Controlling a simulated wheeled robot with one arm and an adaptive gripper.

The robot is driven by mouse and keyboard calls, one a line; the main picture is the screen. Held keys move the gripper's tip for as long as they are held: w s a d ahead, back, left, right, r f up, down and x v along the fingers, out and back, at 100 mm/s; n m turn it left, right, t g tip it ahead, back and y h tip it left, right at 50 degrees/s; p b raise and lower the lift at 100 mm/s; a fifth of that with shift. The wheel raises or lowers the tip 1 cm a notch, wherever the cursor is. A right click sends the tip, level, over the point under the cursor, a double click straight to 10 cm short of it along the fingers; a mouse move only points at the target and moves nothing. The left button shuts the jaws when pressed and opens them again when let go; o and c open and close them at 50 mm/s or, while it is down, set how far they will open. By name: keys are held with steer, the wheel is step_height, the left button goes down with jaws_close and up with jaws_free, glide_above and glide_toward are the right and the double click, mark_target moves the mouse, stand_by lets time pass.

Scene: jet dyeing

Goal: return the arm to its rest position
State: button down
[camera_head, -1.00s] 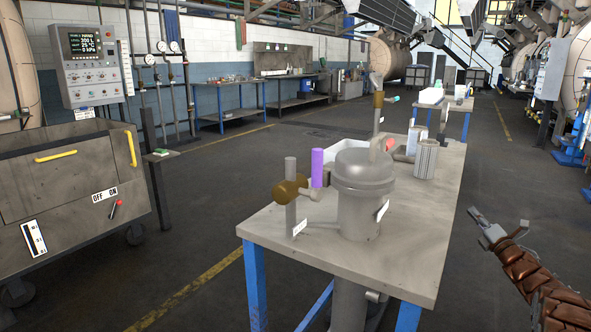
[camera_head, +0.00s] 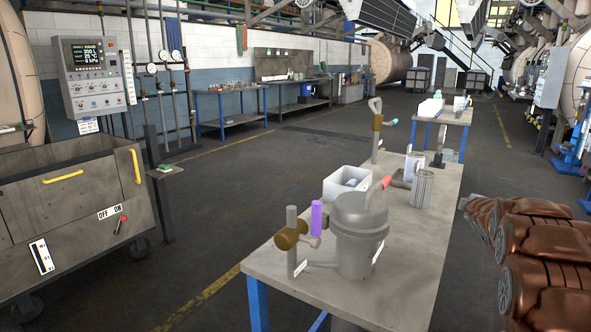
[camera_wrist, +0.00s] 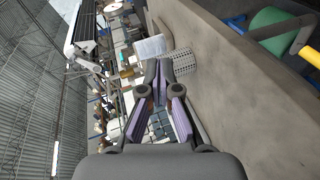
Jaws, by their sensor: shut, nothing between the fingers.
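My arm (camera_head: 550,252), with copper-brown segments, is bunched at the right edge of the head view, beside the work table (camera_head: 418,262) and apart from it.
A grey cart (camera_head: 72,205) and control panel (camera_head: 95,75) stand at left. The floor between cart and table is clear.

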steer(key=s+a+r+m+g+y+p, duration=0.1)
steer(key=s+a+m+g+p, duration=0.3)
steer(key=s+a, duration=0.7)
steer(key=s+a+r+m+g+y+p, duration=0.2)
steer(key=s+a+g+p, duration=0.4)
steer(key=s, duration=2.2)
steer(key=s+a+r+m+g+y+p, duration=0.2)
steer(key=s+a+r+m+g+p, duration=0.2)
steer(key=s+a, duration=1.2)
steer(key=s+m+g+p, duration=0.1)
steer(key=s+m+p, duration=0.1)
steer(key=s+p, duration=0.1)
steer(key=shift+s+a, duration=0.3)
steer(key=shift+s, duration=0.2)
